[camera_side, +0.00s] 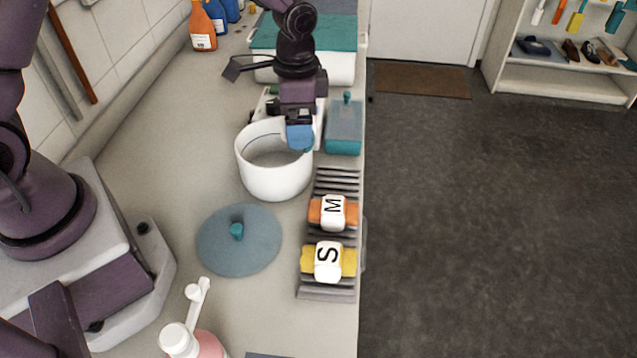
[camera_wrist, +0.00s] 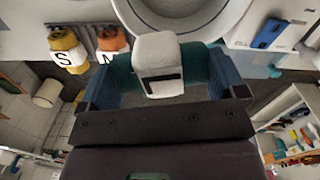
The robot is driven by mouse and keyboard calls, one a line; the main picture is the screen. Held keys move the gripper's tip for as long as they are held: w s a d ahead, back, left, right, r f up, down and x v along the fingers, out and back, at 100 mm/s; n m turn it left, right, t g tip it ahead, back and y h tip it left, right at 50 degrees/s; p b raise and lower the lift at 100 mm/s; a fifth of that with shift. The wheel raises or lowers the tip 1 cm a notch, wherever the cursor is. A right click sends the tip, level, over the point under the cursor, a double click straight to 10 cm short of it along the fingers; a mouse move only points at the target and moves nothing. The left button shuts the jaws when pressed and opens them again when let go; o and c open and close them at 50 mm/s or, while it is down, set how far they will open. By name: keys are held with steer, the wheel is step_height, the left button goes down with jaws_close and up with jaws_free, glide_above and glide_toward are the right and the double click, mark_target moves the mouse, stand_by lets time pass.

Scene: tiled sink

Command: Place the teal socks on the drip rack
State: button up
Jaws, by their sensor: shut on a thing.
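My gripper (camera_wrist: 166,78) is shut on the teal socks (camera_wrist: 195,62), a rolled bundle with a white band, seen between its blue fingers in the wrist view. In the side view my gripper (camera_side: 300,137) is above the right rim of the white pot (camera_side: 272,178), and the socks are mostly hidden by the fingers. The grey slatted drip rack (camera_side: 336,178) lies to the lower right of the pot. Orange socks banded M (camera_side: 333,212) and yellow socks banded S (camera_side: 328,262) lie across it. Its far slats are bare.
A blue round lid (camera_side: 238,250) with a teal knob lies left of the rack. A teal lidded box (camera_side: 344,128) stands just beyond the rack. A pink bottle (camera_side: 195,340) with a white pump stands at the front. The counter's right edge drops to the floor.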

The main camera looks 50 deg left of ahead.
steer(key=m, duration=0.2)
glide_above(338, 183)
steer(key=f, duration=0.1)
step_height(338, 183, down, 10)
steer(key=shift+r, duration=0.1)
steer(key=o, duration=0.6)
step_height(338, 183, up, 12)
steer(key=shift+r, duration=0.1)
